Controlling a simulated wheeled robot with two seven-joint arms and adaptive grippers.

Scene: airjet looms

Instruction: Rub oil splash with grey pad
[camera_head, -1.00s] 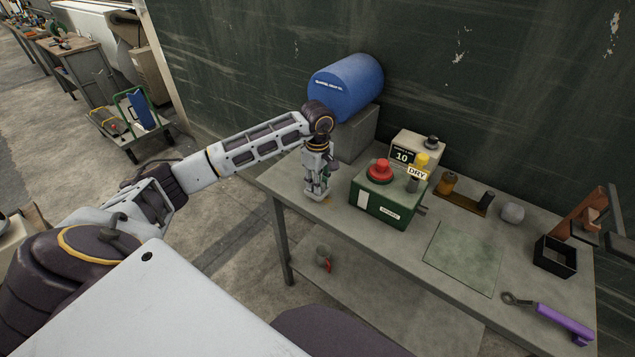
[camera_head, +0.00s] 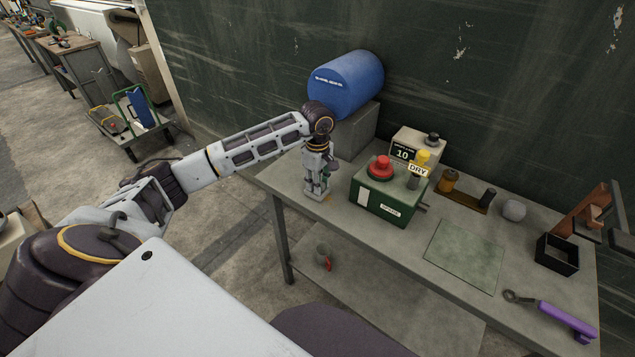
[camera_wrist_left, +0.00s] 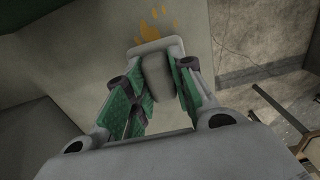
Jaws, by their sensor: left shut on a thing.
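My left gripper (camera_head: 318,189) points down at the left end of the grey workbench (camera_head: 393,255), left of the green box. In the left wrist view the left gripper (camera_wrist_left: 157,85) is shut on the grey pad (camera_wrist_left: 158,62), which has a pale rounded base and a raised grip. The orange oil splash (camera_wrist_left: 158,20) lies on the bench top just past the pad's far edge, in several blotches. The pad is at or very near the bench surface; I cannot tell if it touches. Any splash under the pad is hidden. My right gripper is not in view.
A green box with a red button (camera_head: 381,168) stands close right of my left gripper. A blue drum (camera_head: 346,84) lies behind on a grey block. Further right are a green mat (camera_head: 464,256), a grey ball (camera_head: 513,210), a black open box (camera_head: 557,255) and a purple-handled tool (camera_head: 565,318).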

